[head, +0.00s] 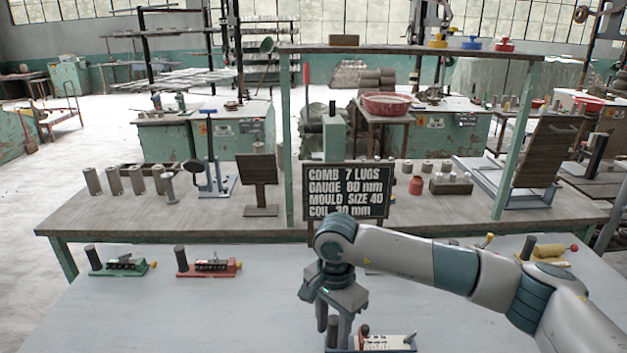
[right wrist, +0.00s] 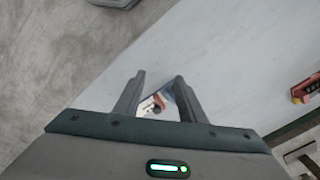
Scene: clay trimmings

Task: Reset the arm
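My right arm comes in from the right in the head view. Its gripper (head: 336,318) points down over the near middle of the pale table (head: 200,315). In the right wrist view the two fingers (right wrist: 157,100) stand apart, with no object visibly clasped. A small fixture with a dark post and a pale top (head: 388,343) is at the bottom edge of the head view, close below the gripper and partly cut off. A small pale and reddish patch (right wrist: 155,104) shows between the fingers in the wrist view. My left gripper is in neither view.
A green fixture (head: 122,265) and a red fixture (head: 208,266) stand at the left of the table. A yellow fixture (head: 550,251) is at the right. A dark lettered board (head: 346,192) stands behind my wrist, before a wooden bench (head: 130,216). The table's left front is clear.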

